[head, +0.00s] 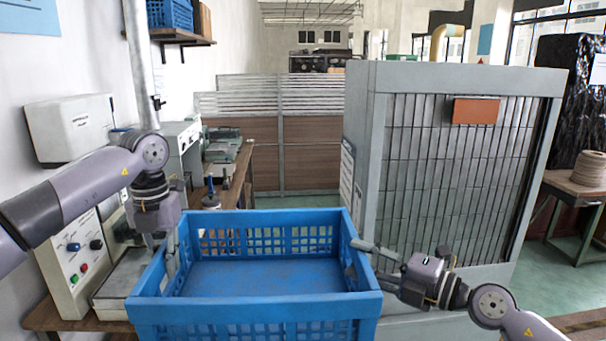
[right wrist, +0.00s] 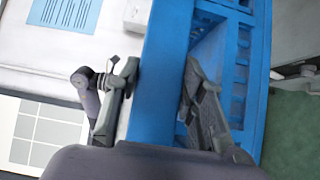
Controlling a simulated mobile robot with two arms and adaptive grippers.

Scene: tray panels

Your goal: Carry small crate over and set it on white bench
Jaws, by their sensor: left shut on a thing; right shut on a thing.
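The small crate (head: 255,310) is a blue, open-topped plastic box with slotted walls. It looks empty and roughly level, in front of me in the head view. My left gripper (head: 172,252) is shut on its left wall, coming down from above. My right gripper (head: 364,250) is shut on its right wall. In the right wrist view the crate's blue rim (right wrist: 160,70) runs between the right gripper's fingers (right wrist: 160,85). The crate's underside is hidden, so I cannot tell what is beneath it. I cannot make out a white bench with certainty.
A tall grey cabinet (head: 365,120) with a barred front stands close behind the crate on the right. A control box (head: 75,260) sits on a wooden bench at left, near the crate. Another blue crate (head: 170,14) is on a wall shelf. Green floor (head: 545,270) shows at right.

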